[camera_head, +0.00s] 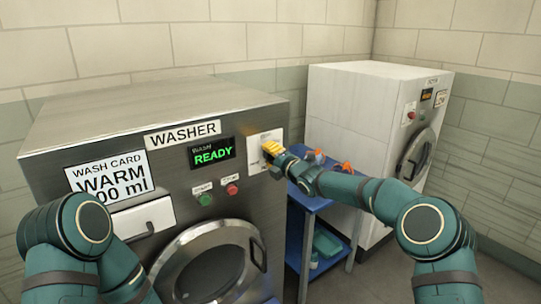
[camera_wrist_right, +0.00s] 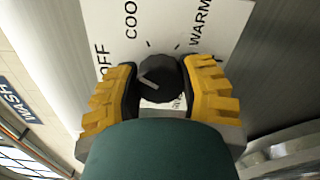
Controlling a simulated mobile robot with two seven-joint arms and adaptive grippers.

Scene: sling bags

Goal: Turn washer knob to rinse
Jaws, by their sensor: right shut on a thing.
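The washer (camera_head: 110,115) is a grey steel machine at the left with a WASHER label and a green READY display (camera_head: 212,154). Its dark round knob (camera_wrist_right: 158,80) sits on a white dial plate (camera_wrist_right: 165,22) in the right wrist view, and carries a pale pointer line. OFF, COO... and WARM are printed around it; lettering below the knob is partly hidden. My right gripper (camera_head: 270,150) is at the plate, its yellow fingers (camera_wrist_right: 160,88) shut on the knob from both sides. The knob is hidden in the head view. My left arm shows, but its gripper does not.
Green (camera_head: 205,199) and red (camera_head: 232,189) buttons sit below the display. The round washer door (camera_head: 205,270) is below them. A blue cart (camera_head: 310,204) stands between the washer and a white machine (camera_head: 345,110) at the right.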

